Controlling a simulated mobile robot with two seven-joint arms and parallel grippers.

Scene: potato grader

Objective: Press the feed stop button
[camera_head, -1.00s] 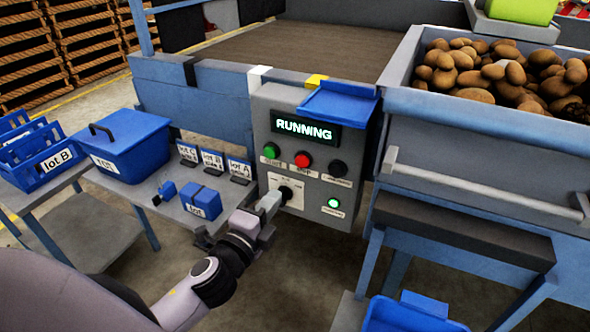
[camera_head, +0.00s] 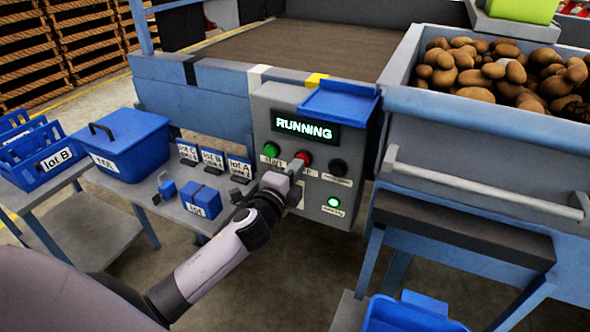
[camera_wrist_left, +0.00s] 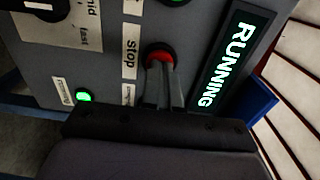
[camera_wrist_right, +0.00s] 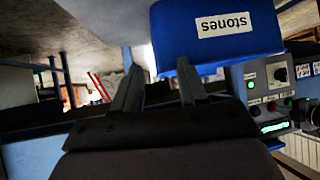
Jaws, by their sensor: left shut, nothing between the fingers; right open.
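The red stop button (camera_head: 305,156) sits on the grey control box (camera_head: 262,120), between the green start button (camera_head: 271,150) and a black button (camera_head: 338,168). My left gripper (camera_head: 296,165) is shut and empty, its fingertips at the red button and partly covering it. In the left wrist view the shut fingertips overlap the lower part of the stop button (camera_wrist_left: 160,54), beside the "stop" label (camera_wrist_left: 130,60); I cannot tell whether they touch. The display (camera_head: 305,130) reads RUNNING. My right gripper (camera_wrist_right: 160,85) is open and empty.
A green lamp (camera_head: 334,202) glows low on the box. A blue tray (camera_head: 338,102) sits on top of the box. Lot cards and a blue box (camera_head: 201,203) stand on the left table. A blue stones bin (camera_wrist_right: 218,30) is beyond my right gripper.

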